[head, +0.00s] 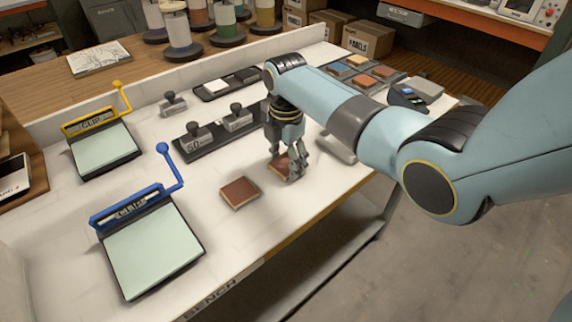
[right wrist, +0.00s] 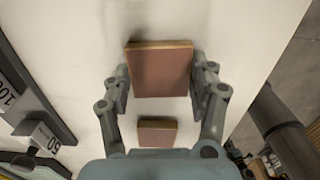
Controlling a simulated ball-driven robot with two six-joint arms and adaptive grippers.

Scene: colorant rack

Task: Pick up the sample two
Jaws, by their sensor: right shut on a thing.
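My right gripper (head: 288,174) is shut on a square reddish-brown sample (head: 279,165), with the fingers on two opposite sides. In the right wrist view the held sample (right wrist: 160,72) sits between the fingertips and looks larger than the other tile, so it appears raised off the bench. A second brown sample (head: 240,193) lies flat on the white bench nearer the front edge; it also shows in the right wrist view (right wrist: 157,132). No number shows on either sample. My left gripper is not in view.
Two clip boards, blue (head: 152,252) and yellow (head: 105,152), stand at the left. A dark tray with weights (head: 197,136) is behind the gripper. A tray of coloured tiles (head: 362,72) and a small device (head: 407,98) are at the back right.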

